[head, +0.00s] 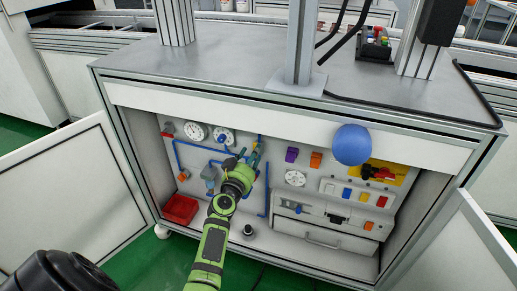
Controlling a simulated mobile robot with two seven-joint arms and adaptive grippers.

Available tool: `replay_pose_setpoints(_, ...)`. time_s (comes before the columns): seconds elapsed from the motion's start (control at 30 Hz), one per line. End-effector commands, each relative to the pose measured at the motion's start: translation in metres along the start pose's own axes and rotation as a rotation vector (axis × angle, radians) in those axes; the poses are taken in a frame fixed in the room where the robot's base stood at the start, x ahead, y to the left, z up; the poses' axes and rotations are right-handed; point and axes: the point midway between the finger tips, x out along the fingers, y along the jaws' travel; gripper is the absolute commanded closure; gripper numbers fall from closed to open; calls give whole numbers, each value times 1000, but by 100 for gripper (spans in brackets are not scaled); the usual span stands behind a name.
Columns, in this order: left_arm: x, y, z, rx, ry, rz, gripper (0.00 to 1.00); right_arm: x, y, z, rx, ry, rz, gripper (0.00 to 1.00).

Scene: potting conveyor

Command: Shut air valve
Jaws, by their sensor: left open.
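My left gripper (243,160), on its green arm, reaches into the open cabinet at the pneumatic panel. It is open, with its fingers close to the blue tubing (202,147) beside the round gauges (195,131). The air valve cannot be clearly made out; the gripper and wrist cover part of the panel there. I cannot tell whether the fingers touch anything. My right gripper is not in view.
Both cabinet doors (75,200) stand open. A red bin (180,209) sits at the lower left inside. A red rotary switch on a yellow plate (399,173) is at the right. A blue ball (351,145) is in front of the cabinet's upper edge.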

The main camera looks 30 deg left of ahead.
Motion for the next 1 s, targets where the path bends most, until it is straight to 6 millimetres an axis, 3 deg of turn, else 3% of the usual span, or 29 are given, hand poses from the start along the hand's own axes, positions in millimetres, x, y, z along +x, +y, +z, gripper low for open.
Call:
replay_pose_setpoints(0.1,20,0,1,-3,1,1,52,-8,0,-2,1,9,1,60)
replay_pose_setpoints(0.3,41,0,1,-2,-1,1,52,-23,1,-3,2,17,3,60)
replay_pose_setpoints(0.67,47,0,1,0,-2,1,52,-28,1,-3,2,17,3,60)
replay_pose_setpoints(0.8,46,0,1,0,-2,1,100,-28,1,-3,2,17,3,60)
replay_pose_setpoints(1.0,46,0,1,1,-2,1,100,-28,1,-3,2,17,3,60)
